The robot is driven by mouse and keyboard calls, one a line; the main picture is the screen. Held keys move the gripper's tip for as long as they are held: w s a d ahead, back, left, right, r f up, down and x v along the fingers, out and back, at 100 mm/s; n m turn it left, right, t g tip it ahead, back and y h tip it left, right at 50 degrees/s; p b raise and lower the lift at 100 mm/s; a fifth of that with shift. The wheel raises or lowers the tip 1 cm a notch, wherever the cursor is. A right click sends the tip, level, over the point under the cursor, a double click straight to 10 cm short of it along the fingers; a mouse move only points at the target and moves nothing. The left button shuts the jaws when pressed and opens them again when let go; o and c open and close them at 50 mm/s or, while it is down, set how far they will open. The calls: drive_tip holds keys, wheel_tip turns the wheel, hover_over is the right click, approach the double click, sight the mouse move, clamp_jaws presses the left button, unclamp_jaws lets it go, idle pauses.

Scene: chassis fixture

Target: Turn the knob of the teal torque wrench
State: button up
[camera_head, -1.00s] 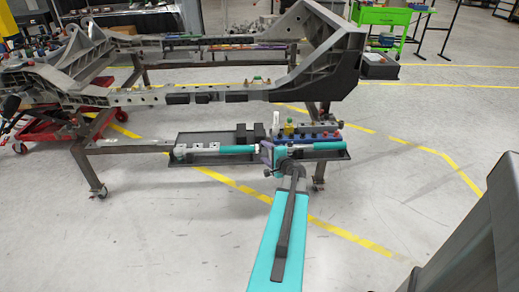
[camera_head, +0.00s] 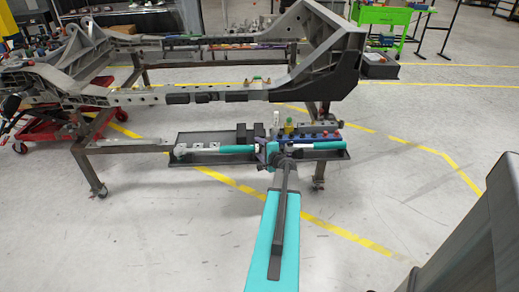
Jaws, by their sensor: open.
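The teal torque wrench (camera_head: 236,149) lies lengthwise in a black tray (camera_head: 208,137) mounted low on the near side of the chassis stand. A grey metal part shows at its left, and another teal length (camera_head: 328,145) shows to the right of my gripper. I cannot tell whether both lengths are one tool. The knob cannot be made out at this size. My gripper (camera_head: 268,153) is open at the tray's front, over the middle of the teal and white tool line. My own arm hides part of the tools there. I cannot tell whether the fingers touch the wrench.
Coloured sockets or bits (camera_head: 312,135) and a yellow-topped item (camera_head: 289,127) stand at the tray's back right, close behind my gripper. Black blocks (camera_head: 249,131) stand at the back middle. The grey chassis frame (camera_head: 140,96) is above and behind. The floor in front is clear.

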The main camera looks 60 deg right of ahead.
drive_tip(key=shift+c, duration=0.5)
drive_tip(key=c, duration=1)
drive_tip(key=shift+o, duration=0.2)
drive_tip(key=p, duration=0.3)
drive_tip(key=g+y+p, duration=0.1)
drive_tip(key=p, duration=0.2)
drive_tip(key=shift+d+r, duration=0.1)
drive_tip(key=shift+r, duration=0.15)
drive_tip(key=m+g+y+p, duration=0.1)
drive_tip(key=g+y+p, duration=0.1)
drive_tip(key=p, duration=1)
drive_tip(key=shift+s+f+g, duration=0.1)
drive_tip(key=shift+g, duration=0.2)
drive_tip(key=m+g+y+p, duration=0.1)
drive_tip(key=y+p, duration=0.1)
drive_tip(key=p, duration=0.4)
drive_tip(key=shift+f+g+y, duration=0.1)
drive_tip(key=shift+g+y, duration=0.2)
drive_tip(key=shift+s+f+g+y+p, duration=0.1)
drive_tip(key=shift+f+g+y+p, duration=0.1)
drive_tip(key=shift+g+y+p, duration=0.75)
drive_tip(key=o, duration=1.1)
drive_tip(key=shift+t+h+p, duration=0.25)
drive_tip(key=shift+p, duration=0.05)
drive_tip(key=shift+c, duration=0.2)
